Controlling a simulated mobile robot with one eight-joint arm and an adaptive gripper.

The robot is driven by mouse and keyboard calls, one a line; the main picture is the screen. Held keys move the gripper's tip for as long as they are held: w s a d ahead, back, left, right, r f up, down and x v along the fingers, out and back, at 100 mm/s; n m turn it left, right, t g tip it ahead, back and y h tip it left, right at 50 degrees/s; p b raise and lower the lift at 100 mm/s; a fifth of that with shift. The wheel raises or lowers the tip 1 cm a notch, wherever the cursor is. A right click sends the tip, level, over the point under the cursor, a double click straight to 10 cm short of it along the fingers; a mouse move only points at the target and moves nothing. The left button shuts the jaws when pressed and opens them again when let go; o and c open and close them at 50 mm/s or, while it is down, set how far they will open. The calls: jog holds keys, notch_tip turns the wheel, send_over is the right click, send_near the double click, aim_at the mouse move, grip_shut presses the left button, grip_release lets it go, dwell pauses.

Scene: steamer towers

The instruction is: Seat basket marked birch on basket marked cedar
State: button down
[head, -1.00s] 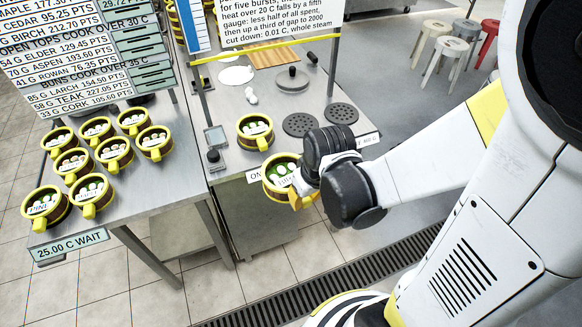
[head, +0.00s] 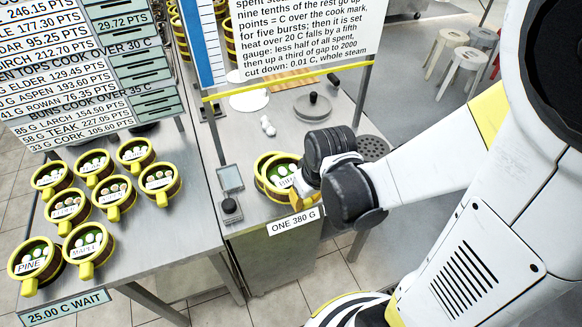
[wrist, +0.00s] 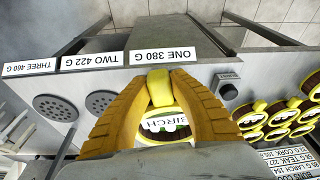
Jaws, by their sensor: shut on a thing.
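The birch basket (wrist: 165,124), round with a yellow rim, green and white contents and a white label, is held by its yellow handle. My gripper (wrist: 160,75) is shut on that handle. In the head view my gripper (head: 302,188) holds the birch basket (head: 283,170) over the front of the steel counter. A second basket (head: 259,166) is just behind and left of it, mostly hidden; its label is covered, so I cannot tell whether it is cedar. The two overlap in the picture; I cannot tell whether they touch.
Several labelled baskets, among them pine (head: 33,266) and maple (head: 87,248), stand on the left table (head: 150,235). A sign "ONE 380 G" (head: 293,221) is on the counter edge. A perforated burner plate (head: 373,148) lies to the right. Text boards (head: 305,35) stand behind.

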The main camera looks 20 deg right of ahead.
jog(key=w+b, duration=0.1)
jog(key=w, duration=0.2)
jog(key=w+f+b, duration=0.1)
jog(key=w, duration=0.3)
jog(key=w+f+b, duration=0.1)
jog(key=w, duration=0.2)
jog(key=shift+w+b, duration=0.15)
jog(key=shift+b, duration=0.2)
jog(key=shift+f, duration=0.2)
jog(key=shift+f+b, duration=0.55)
jog(key=shift+b, duration=0.1)
jog(key=c, duration=1.2)
grip_release()
jog(key=shift+r, duration=0.15)
jog(key=v, duration=1.2)
